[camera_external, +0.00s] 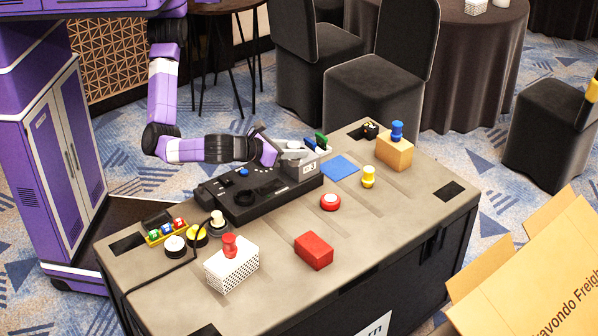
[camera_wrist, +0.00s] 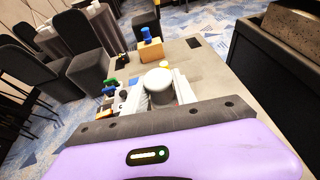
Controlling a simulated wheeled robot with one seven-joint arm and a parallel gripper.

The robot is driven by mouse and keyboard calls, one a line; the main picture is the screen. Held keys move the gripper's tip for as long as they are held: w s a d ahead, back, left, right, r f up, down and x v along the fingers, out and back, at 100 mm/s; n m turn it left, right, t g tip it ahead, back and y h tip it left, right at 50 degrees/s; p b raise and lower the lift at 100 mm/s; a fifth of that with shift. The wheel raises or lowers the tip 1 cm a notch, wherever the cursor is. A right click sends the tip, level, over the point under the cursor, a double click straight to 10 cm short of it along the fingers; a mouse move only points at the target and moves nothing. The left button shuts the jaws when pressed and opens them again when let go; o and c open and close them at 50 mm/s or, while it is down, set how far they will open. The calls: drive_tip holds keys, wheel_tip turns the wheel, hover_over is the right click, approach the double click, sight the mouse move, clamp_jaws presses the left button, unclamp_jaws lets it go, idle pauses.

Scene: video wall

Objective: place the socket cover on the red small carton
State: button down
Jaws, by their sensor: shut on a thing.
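My gripper (camera_wrist: 160,88) is shut on a grey round cap, which I take to be the socket cover (camera_wrist: 158,84). In the wrist view the cap sits between the two pale fingers. In the external view my gripper (camera_external: 292,152) is over the right end of the black console, and the cap is hard to make out against it. The red small carton (camera_external: 314,251) lies on the table near the front edge, to the right of the white perforated box and well apart from my gripper. Its top is bare.
The black console (camera_external: 262,192) lies under my gripper. A white perforated box (camera_external: 232,270) with a red knob, a red-and-white button (camera_external: 330,201), a yellow knob (camera_external: 368,177), a blue mat (camera_external: 340,165) and a tan box (camera_external: 394,153) stand around. The table front right is clear.

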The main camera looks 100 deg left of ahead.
wheel_tip(320, 180, up, 2)
drive_tip(key=w+a+p, duration=0.2)
drive_tip(key=w+p, duration=0.1)
wheel_tip(320, 180, up, 3)
drive_tip(key=m+t+h+p, duration=0.2)
drive_tip(key=m+h+p, duration=0.4)
drive_tip(key=m+h, duration=0.7)
hover_over(314, 244)
drive_tip(key=shift+h, duration=0.5)
wheel_tip(314, 244, down, 20)
drive_tip(key=shift+r+b, duration=0.1)
drive_tip(key=shift+b, duration=1.1)
drive_tip(key=c, duration=1)
unclamp_jaws()
drive_tip(key=shift+f, duration=0.2)
drive_tip(key=shift+r, duration=0.1)
